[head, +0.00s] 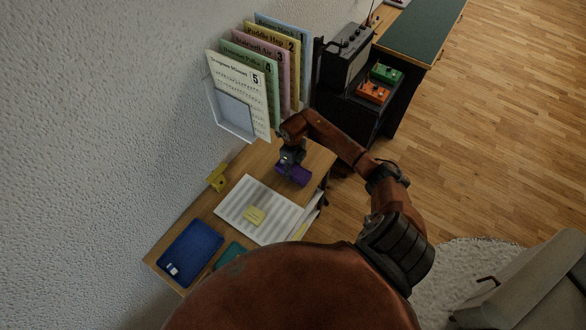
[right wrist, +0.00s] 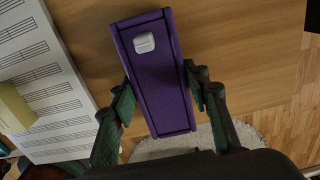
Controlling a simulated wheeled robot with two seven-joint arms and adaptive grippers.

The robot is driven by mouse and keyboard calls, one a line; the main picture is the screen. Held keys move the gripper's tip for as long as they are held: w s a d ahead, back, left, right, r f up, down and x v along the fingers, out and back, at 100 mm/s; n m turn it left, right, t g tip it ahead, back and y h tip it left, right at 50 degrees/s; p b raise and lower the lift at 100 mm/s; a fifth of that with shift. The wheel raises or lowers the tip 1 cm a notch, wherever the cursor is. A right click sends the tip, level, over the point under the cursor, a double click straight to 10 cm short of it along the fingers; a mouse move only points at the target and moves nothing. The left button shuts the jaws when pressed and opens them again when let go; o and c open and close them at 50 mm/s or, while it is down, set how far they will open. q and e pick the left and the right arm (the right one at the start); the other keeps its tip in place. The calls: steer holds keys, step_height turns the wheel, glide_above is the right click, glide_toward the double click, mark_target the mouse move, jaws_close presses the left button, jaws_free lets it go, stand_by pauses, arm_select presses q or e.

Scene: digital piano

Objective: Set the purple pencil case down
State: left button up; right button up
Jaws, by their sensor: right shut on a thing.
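The purple pencil case (head: 297,175) is in the middle of the head view, over the wooden desk's right part. In the right wrist view the purple pencil case (right wrist: 152,72) runs lengthwise away from me, with a small white tag on its top. My right gripper (head: 290,163) is above the case in the head view. In the right wrist view my right gripper (right wrist: 160,98) has a finger against each long side of the case, shut on it. I cannot tell whether the case touches the desk. My left gripper is not in view.
Sheet music (head: 240,203) with a yellow sticky pad (head: 254,215) lies left of the case. A blue tray (head: 190,251) is at the desk's near left. A yellow object (head: 217,178) is by the wall. A rack of music booklets (head: 232,112) stands behind. Bare desk surrounds the case.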

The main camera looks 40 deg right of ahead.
mark_target(293, 169)
steer(key=shift+f, duration=0.35)
steer(key=o, duration=1.6)
step_height(293, 169, up, 12)
steer(key=shift+f, duration=0.1)
